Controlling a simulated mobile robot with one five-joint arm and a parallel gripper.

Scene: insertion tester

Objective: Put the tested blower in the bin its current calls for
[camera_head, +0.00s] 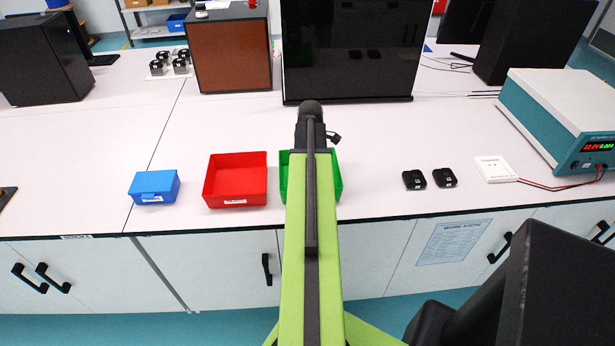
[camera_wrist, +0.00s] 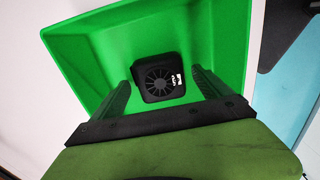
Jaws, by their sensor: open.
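A black square blower (camera_wrist: 159,78) with a round fan grille and a white label lies inside the green bin (camera_wrist: 215,30) in the wrist view. My gripper (camera_wrist: 160,84) is open above the bin, with one finger on each side of the blower and a gap to each. In the head view the green bin (camera_head: 331,178) is partly hidden behind my arm, and the blower in it is hidden. The red bin (camera_head: 237,194) stands to its left and looks empty. Two more black blowers (camera_head: 414,180) (camera_head: 445,177) lie on the bench to the right.
A white test pad (camera_head: 495,169) is wired to the teal power supply (camera_head: 570,120), whose display is lit but too small to read surely. A blue box (camera_head: 155,186) stands left of the red bin. A dark monitor (camera_head: 350,50) stands behind. Bench between green bin and blowers is clear.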

